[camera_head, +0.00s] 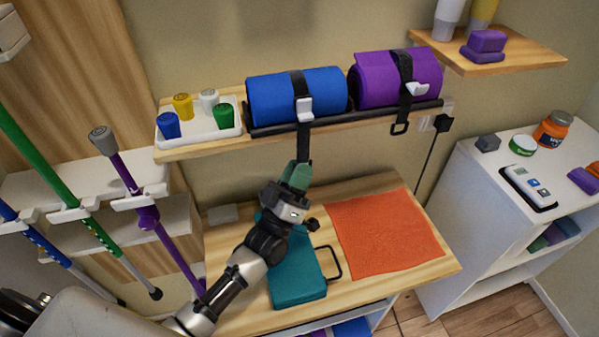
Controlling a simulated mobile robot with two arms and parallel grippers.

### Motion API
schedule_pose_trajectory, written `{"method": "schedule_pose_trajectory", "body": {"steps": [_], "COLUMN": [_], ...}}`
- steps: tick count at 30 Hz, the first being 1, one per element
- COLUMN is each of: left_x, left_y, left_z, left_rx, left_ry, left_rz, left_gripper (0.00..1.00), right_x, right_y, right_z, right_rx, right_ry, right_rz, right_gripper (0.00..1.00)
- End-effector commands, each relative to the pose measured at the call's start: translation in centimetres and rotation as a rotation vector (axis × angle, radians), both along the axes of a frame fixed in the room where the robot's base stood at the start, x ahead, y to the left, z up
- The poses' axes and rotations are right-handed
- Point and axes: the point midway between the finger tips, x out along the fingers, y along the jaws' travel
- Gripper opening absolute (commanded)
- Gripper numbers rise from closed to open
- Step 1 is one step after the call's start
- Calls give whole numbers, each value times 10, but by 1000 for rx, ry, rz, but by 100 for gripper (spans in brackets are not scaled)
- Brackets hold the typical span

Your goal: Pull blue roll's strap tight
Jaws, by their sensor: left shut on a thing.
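The blue roll (275,99) lies on the wall shelf, with a black strap (303,140) around it. The strap passes through a pale buckle (305,109) at the roll's front, and its tail hangs below the shelf edge. My left gripper (299,172) is below the shelf, shut on the lower end of the strap tail. The tail runs nearly straight from buckle to gripper. Its very end is hidden by the fingers. My right gripper is not in view.
A purple roll (375,84) with its own strap lies to the right on the shelf. A white tray (190,137) with coloured capped items is at the left. Below are a teal case (299,283) and an orange cloth (385,235). Crutches or poles stand at left.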

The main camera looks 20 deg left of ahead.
Motion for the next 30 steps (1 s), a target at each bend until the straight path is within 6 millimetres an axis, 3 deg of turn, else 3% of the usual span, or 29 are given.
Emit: {"method": "schedule_pose_trajectory", "body": {"steps": [6, 7, 10, 20, 30], "left_x": [0, 0, 0, -4, -49], "left_y": [1, 1, 1, 1, 13], "left_z": [-6, -7, -6, -8, -50], "left_rx": [-5, -5, -4, -2, -2], "left_ry": [22, 22, 21, 15, 20], "left_rz": [-3, -2, -3, -3, -2], "left_gripper": [0, 25, 38, 38, 38], "right_x": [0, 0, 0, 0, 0], "right_y": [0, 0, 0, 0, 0], "right_z": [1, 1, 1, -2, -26], "right_rx": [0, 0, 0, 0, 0], "right_ry": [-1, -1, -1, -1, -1], "right_rz": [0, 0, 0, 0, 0], "right_gripper": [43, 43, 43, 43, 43]}}
